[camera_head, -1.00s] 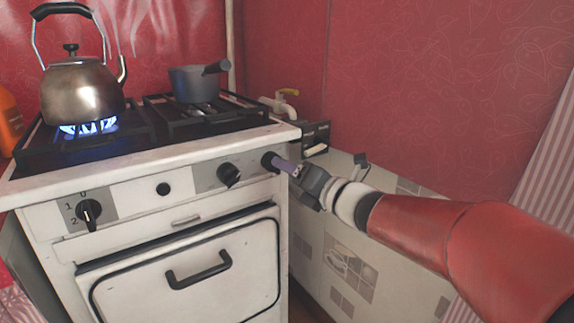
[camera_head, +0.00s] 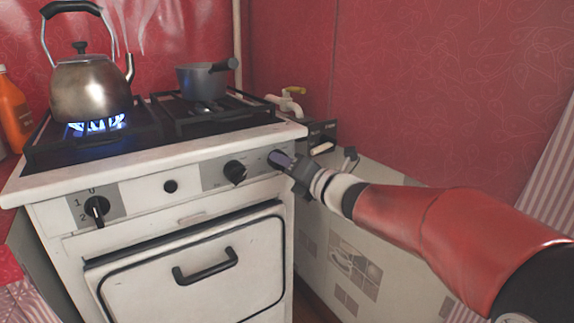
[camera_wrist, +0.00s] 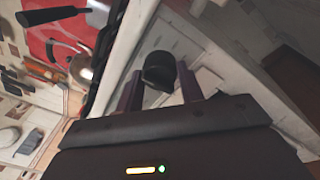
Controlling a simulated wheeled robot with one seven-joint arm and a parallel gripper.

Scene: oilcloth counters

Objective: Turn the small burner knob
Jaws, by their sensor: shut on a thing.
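My gripper (camera_head: 280,158) reaches in from the right to the right end of the stove's front panel. Its purple fingers are shut on the rightmost knob, which they largely hide in the head view. In the wrist view this black rightmost knob (camera_wrist: 159,70) sits between the two fingers (camera_wrist: 159,88). The neighbouring black knob (camera_head: 235,172) is free, just left of my gripper. Another black knob (camera_head: 97,210) is at the panel's left end, by the marks 0, 1 and 2.
A metal kettle (camera_head: 91,90) stands over a lit blue flame (camera_head: 98,124) at the left. A grey pot (camera_head: 204,80) stands on the right burner grate; no flame shows there. The oven door (camera_head: 190,265) is below the panel. A red wall (camera_head: 450,95) is behind my arm.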

